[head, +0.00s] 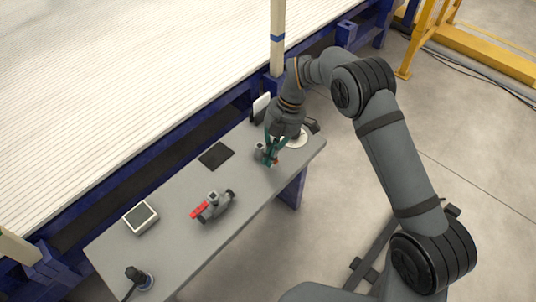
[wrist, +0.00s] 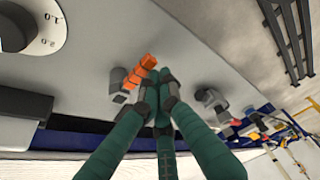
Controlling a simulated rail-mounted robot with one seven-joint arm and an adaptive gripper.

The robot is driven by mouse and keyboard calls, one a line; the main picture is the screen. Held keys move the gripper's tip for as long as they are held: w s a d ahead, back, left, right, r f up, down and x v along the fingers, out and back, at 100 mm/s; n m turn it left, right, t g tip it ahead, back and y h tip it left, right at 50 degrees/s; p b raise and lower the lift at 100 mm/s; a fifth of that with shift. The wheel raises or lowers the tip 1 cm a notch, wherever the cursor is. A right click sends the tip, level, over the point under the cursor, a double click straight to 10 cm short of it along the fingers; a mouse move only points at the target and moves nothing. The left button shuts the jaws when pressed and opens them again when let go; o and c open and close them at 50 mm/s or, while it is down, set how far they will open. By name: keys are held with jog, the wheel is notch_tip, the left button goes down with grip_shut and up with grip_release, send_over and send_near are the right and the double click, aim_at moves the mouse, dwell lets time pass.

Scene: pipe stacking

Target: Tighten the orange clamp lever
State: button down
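The orange clamp lever (wrist: 141,70) sticks out from a grey clamp body (wrist: 118,82) on the table in the wrist view. In the head view the clamp (head: 260,152) is small and partly hidden by my fingers near the table's right end. My gripper (wrist: 160,82) has green fingers with grey tips, pointing down at the table. It also shows in the head view (head: 273,158). The fingertips lie close together, just right of the lever in the wrist view. The lever does not appear enclosed by them; contact and exact opening are unclear.
A grey fitting with a red handle (head: 211,206) lies mid-table (head: 165,215). A white round dial (wrist: 40,28) is near my gripper.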

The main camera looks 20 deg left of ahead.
jog(key=shift+w+d, duration=0.25)
jog(key=shift+s, duration=0.1)
dwell(0.6)
jog(key=shift+s+a, duration=0.2)
jog(key=shift+s, duration=0.05)
jog(key=shift+s+a+f+b, duration=0.1)
jog(key=shift+s+a+b, duration=0.2)
jog(key=shift+s, duration=0.3)
jog(key=shift+s+a+f+b, duration=0.1)
jog(key=shift+s+a+b, duration=0.2)
jog(key=shift+s, duration=0.3)
notch_tip(320, 180, up, 2)
jog(key=shift+a+r+p, duration=0.1)
jog(key=shift+r+p, duration=0.05)
jog(key=shift+p, duration=0.25)
jog(key=p+v, duration=0.2)
jog(key=v, duration=0.6)
jog(key=shift+w, duration=0.2)
